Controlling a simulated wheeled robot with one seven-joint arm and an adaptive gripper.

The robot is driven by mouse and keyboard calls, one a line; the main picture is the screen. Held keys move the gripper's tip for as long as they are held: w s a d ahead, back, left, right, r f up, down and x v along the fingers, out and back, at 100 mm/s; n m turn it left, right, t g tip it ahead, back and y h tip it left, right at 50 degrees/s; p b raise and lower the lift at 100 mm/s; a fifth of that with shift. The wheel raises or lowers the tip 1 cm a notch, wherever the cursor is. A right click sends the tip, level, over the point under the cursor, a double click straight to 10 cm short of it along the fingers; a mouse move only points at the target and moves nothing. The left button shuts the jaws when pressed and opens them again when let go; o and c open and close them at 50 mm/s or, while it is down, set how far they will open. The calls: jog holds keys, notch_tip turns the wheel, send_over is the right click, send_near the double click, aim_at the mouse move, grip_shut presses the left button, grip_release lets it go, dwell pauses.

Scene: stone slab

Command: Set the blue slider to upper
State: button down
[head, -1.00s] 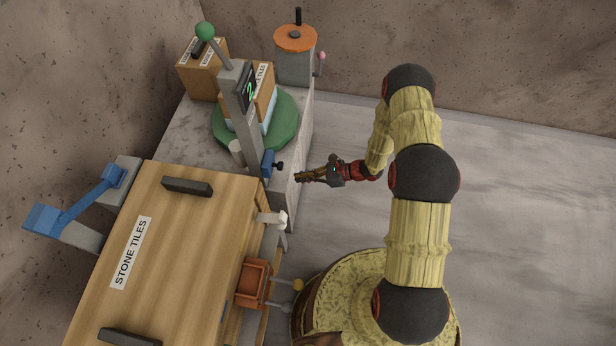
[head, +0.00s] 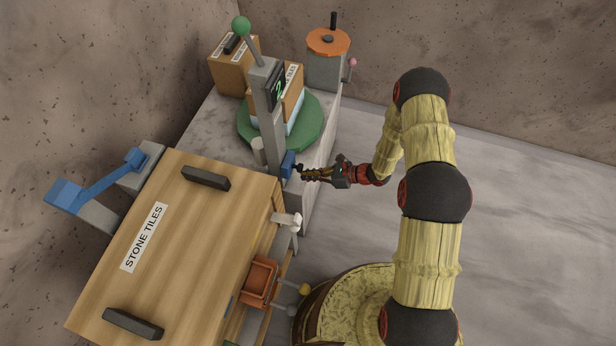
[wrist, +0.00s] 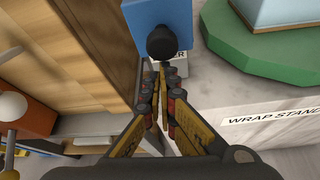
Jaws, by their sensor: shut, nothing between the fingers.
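The blue slider (head: 288,164) is a small blue block with a dark round knob, at the side of the grey post on the stone slab. In the wrist view the blue block (wrist: 151,14) and its black knob (wrist: 162,42) are at the top middle. My gripper (head: 302,171) is shut and empty, its fingertips close by the knob. In the wrist view the fingertips (wrist: 158,68) are just below the knob; I cannot tell whether they touch it. The slider's track and its position marks are mostly hidden.
A wooden crate labelled STONE TILES (head: 190,230) stands in front. A white handle (head: 288,220) and an orange box (head: 260,281) are at its right side. A green turntable (head: 312,122) is behind the grey post (head: 267,110).

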notch_tip(320, 180, up, 12)
jog(key=p, duration=0.5)
jog(key=shift+w+f, duration=0.1)
jog(key=shift+w, duration=0.05)
